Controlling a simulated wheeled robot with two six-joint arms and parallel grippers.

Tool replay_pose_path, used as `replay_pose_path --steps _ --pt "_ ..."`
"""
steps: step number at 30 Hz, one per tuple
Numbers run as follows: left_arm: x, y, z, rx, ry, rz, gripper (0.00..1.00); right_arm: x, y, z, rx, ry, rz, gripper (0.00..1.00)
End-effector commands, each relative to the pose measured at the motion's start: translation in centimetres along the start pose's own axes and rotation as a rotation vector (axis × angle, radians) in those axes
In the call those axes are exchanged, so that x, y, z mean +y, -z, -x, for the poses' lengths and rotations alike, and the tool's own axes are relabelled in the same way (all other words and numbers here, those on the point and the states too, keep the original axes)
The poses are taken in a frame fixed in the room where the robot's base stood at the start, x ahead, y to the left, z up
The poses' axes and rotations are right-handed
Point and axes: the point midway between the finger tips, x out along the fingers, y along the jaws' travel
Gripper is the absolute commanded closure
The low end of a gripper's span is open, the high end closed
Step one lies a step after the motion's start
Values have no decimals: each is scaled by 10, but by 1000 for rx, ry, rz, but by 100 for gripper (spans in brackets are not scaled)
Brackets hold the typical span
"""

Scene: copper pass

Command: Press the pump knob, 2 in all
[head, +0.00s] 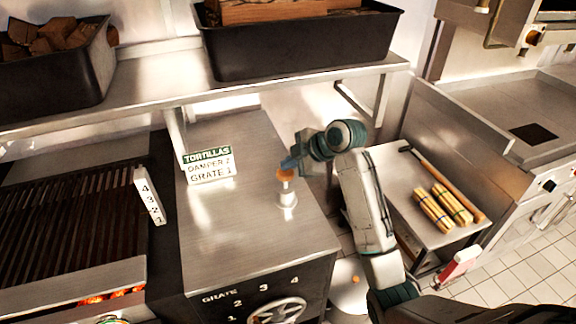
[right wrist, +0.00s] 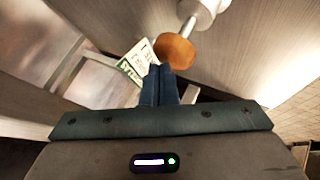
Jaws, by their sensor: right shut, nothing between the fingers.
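The pump stands on the steel counter, with an orange-brown pump knob (head: 285,174) on top of a pale, shiny pump body (head: 287,195). My right gripper (head: 289,164) is shut and empty, with its blue fingertips right by the knob in the head view. In the right wrist view the knob (right wrist: 175,50) is just beyond the shut fingertips (right wrist: 159,72), slightly to their right. I cannot tell whether they touch. My left gripper is not in view.
A sign reading "TORTILLAS DAMPER 2 GRATE 1" (head: 209,166) stands left of the pump. A grill (head: 70,225) lies further left. A shelf (head: 150,85) with dark bins (head: 300,45) runs above. A side table (head: 400,180) with yellow bundles is at right.

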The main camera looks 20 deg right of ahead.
Motion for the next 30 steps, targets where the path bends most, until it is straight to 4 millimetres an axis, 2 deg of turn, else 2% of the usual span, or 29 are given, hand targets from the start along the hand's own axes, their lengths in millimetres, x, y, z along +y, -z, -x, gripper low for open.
replay_pose_path --steps 4,17,30 --pt "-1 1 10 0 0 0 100 6 5 8 -1 -1 0 100" --pt "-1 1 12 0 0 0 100 8 7 10 0 -2 1 100" --pt "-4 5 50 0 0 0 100 30 29 40 1 -3 1 100"
